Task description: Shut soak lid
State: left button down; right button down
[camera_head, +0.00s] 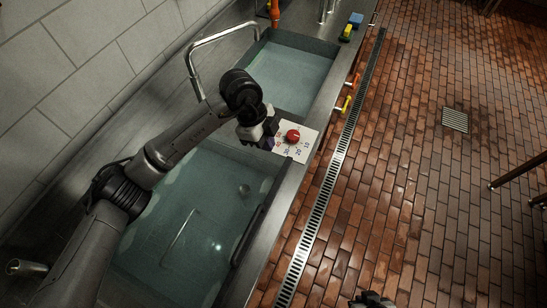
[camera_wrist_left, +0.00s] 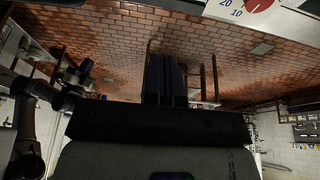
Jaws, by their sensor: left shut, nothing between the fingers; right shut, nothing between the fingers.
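The near basin (camera_head: 190,215) in the head view holds greenish water or has a clear cover; I cannot tell which, so the soak lid is not clearly made out. A dark bar like a handle (camera_head: 248,236) runs along its right side, and a thin pale bar (camera_head: 180,237) crosses its middle. My left gripper (camera_head: 262,138) is shut and empty above the counter strip between the two basins, beside the red dial. Its closed fingers show in the left wrist view (camera_wrist_left: 166,80). My right gripper (camera_head: 371,300) is shut, partly cut off at the bottom edge.
A red dial (camera_head: 293,136) sits on a white numbered plate. The far basin (camera_head: 290,78) holds water, with a tap (camera_head: 195,72) beside it. The brick floor (camera_head: 420,190) right of the drain channel is mostly clear.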

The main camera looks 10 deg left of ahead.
aim_at(281, 177)
pick_arm(q)
jog(key=x, duration=1.2)
jog(key=shift+a+f, duration=0.15)
jog(key=shift+a, duration=0.1)
jog(key=shift+f, duration=0.65)
